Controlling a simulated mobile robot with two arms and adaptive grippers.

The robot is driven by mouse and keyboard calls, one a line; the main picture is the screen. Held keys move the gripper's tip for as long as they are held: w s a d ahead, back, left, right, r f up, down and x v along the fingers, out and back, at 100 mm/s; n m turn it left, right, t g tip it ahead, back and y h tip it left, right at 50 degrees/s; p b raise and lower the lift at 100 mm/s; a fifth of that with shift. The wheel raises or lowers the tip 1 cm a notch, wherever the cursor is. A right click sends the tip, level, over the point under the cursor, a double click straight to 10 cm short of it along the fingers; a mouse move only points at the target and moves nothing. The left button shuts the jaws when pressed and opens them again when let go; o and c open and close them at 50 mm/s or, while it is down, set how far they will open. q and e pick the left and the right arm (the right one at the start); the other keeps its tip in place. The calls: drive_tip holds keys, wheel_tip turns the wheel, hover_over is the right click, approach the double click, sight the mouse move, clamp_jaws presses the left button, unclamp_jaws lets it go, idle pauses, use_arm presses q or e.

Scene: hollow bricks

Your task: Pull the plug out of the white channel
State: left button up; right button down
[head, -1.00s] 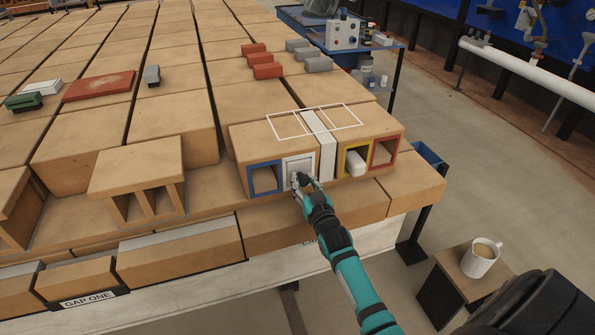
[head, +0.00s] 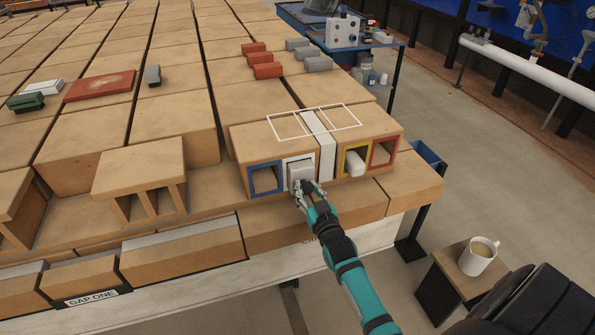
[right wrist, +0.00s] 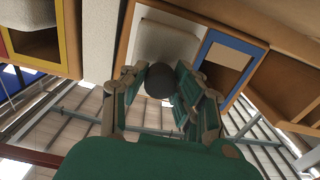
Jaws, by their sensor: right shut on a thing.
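The white-framed channel (head: 288,160) is in the front of the hollow brick, beside the blue-framed channel (head: 264,179). A pale grey plug (head: 300,173) sticks out of its mouth; its rear end is hidden, so I cannot tell how much is still inside. The plug also shows in the right wrist view (right wrist: 168,42), with a dark round knob (right wrist: 159,81) on its front. My right gripper (head: 300,190) is in front of the plug, its fingers shut on the knob from both sides. My left gripper is not in view.
A yellow-framed channel (head: 345,153) with a white plug (head: 356,163) and a red-framed channel (head: 384,153) lie to the right. A white outline (head: 342,128) marks the brick tops. Red bricks (head: 267,71) lie behind. A mug (head: 480,256) stands on a stool at right.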

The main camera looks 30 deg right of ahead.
drive_tip(key=shift+s+a+r+p, duration=0.15)
drive_tip(key=shift+s+p, duration=0.2)
drive_tip(key=shift+s, duration=0.25)
drive_tip(key=shift+s, duration=0.1)
drive_tip(key=shift+p+v, duration=0.75)
drive_tip(key=shift+v, duration=0.45)
drive_tip(key=shift+p+v, duration=0.55)
drive_tip(key=shift+v, duration=0.75)
